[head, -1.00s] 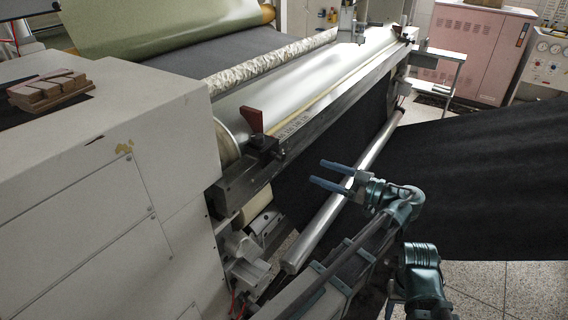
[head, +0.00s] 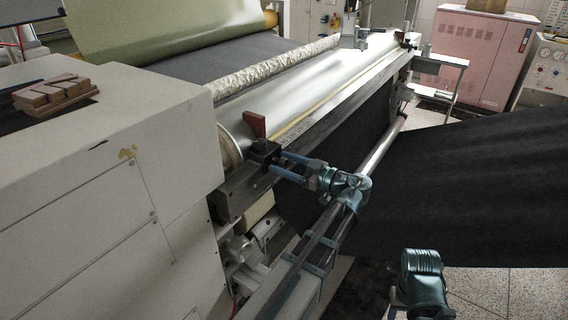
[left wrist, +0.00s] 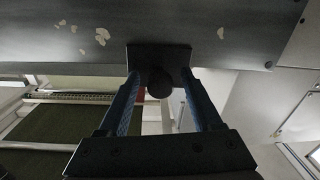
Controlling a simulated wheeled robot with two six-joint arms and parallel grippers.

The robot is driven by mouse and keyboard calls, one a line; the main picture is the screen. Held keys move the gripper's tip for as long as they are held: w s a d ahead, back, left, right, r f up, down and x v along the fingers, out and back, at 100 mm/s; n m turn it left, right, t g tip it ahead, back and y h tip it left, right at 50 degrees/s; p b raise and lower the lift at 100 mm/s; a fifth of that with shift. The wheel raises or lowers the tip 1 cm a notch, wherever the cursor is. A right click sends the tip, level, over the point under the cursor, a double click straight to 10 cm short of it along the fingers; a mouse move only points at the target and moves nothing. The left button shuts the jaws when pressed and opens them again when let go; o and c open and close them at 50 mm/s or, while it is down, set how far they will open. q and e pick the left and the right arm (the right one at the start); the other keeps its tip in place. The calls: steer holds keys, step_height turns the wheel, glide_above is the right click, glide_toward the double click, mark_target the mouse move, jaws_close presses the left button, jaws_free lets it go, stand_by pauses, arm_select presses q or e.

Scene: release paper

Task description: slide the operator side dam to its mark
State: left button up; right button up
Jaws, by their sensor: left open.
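The operator side dam is a red upright plate (head: 254,124) on a black block (head: 263,150), at the near end of the long steel roll. In the left wrist view the dam's black block (left wrist: 158,56) shows end on, with a round dark knob (left wrist: 160,82) facing me. My left gripper (head: 276,161) is open at the block. Its two blue fingers lie on either side of the knob, apart from it as far as I can tell. A printed scale (head: 292,133) runs along the rail beside the dam; I cannot make out a particular mark. My right gripper is out of view.
A grey machine housing (head: 100,150) with brown blocks (head: 55,93) on top stands left. A thin metal bar (head: 385,142) and black sheet (head: 480,180) lie right of the rail.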

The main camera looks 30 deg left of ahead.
arm_select(q)
jaws_close()
stand_by(0.4)
stand_by(1.1)
